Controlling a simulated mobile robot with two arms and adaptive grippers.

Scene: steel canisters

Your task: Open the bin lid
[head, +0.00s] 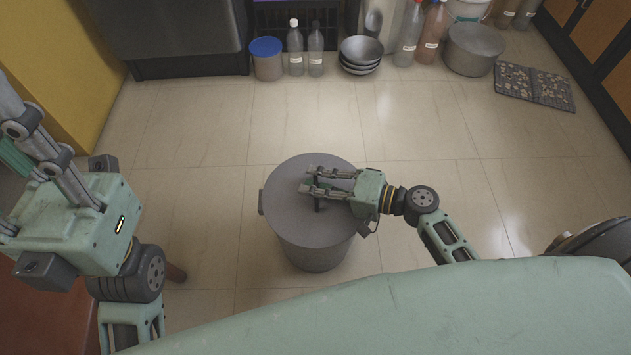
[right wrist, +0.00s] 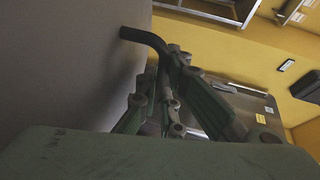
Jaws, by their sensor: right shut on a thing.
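A grey steel bin (head: 316,256) stands on the tiled floor in the head view. Its round flat grey lid (head: 290,180) lies on top and looks level and closed. My right gripper (head: 312,183) reaches over the lid from the right and is shut on the dark lid handle (head: 317,206). In the right wrist view the curved dark handle (right wrist: 146,38) comes off the grey lid (right wrist: 60,60) between my fingers (right wrist: 165,95). My left gripper (head: 50,165) is at the left edge, away from the bin, with its fingertips cut off by the frame.
Along the back stand a blue-lidded canister (head: 266,64), bottles (head: 295,52), stacked bowls (head: 361,54) and a large pot (head: 473,50). A patterned mat (head: 534,87) lies at the right. The floor (head: 200,130) around the bin is clear.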

